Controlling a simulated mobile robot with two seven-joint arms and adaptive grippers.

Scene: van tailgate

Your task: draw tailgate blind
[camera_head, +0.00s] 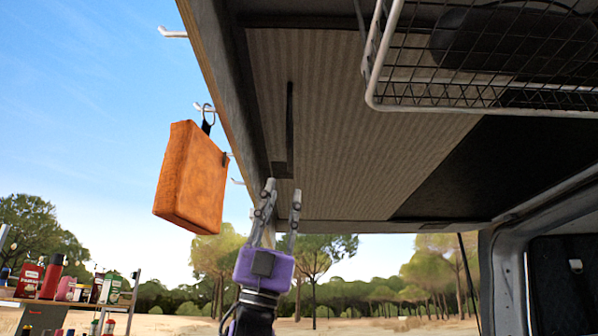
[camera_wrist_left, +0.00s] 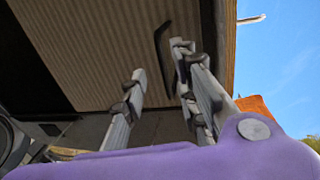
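A ribbed grey-beige panel (camera_head: 350,120), which looks like the tailgate blind, lies under the raised tailgate. It also shows in the left wrist view (camera_wrist_left: 90,40). A thin dark strap or pull handle (camera_head: 290,125) runs along it near the tailgate's left edge, and shows in the left wrist view (camera_wrist_left: 162,48). My left gripper (camera_head: 283,190) points up just below the strap's lower end. Its two fingers (camera_wrist_left: 158,65) are apart with nothing seen between them. One fingertip overlaps the strap's end in the wrist view; contact cannot be told. My right gripper is out of view.
An orange bag (camera_head: 192,180) hangs from a hook on the tailgate's left edge (camera_head: 222,100). A wire basket (camera_head: 480,60) hangs at the upper right. A shelf with bottles and cans (camera_head: 70,290) stands at lower left. Open air surrounds my left gripper below the panel.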

